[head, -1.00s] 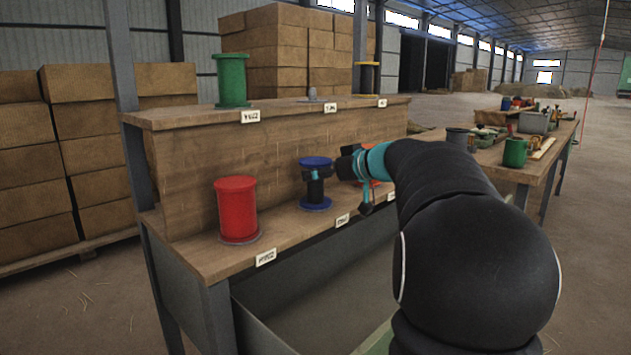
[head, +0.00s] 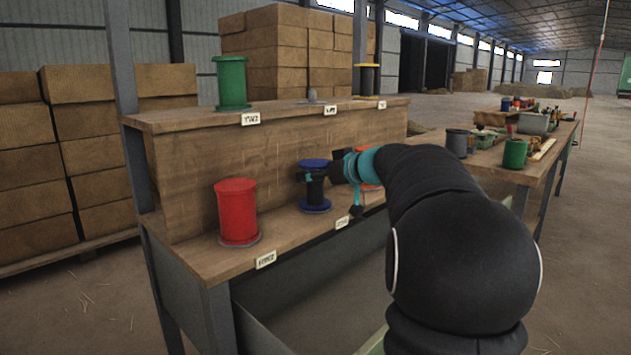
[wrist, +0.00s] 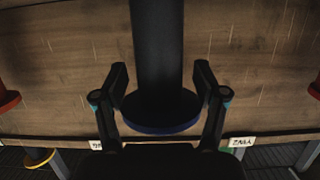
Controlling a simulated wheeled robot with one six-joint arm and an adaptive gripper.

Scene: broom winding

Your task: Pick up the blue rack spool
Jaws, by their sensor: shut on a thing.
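The blue rack spool (head: 315,205) stands upright on the lower shelf of the wooden rack, with blue flanges and a dark core. My gripper (head: 310,178) is at its core, just below the top flange. In the wrist view, the spool's dark core (wrist: 157,45) runs between the two fingers, with its blue-edged flange (wrist: 162,125) below. My gripper (wrist: 160,88) is shut on the core, one finger on each side. The spool's base appears to rest on the shelf.
A red spool (head: 237,210) stands to the left on the same shelf. An orange-red spool (head: 367,165) is partly hidden behind my arm on the right. A green spool (head: 231,82) stands on the upper shelf (head: 285,107). A cluttered workbench (head: 520,170) stands farther right.

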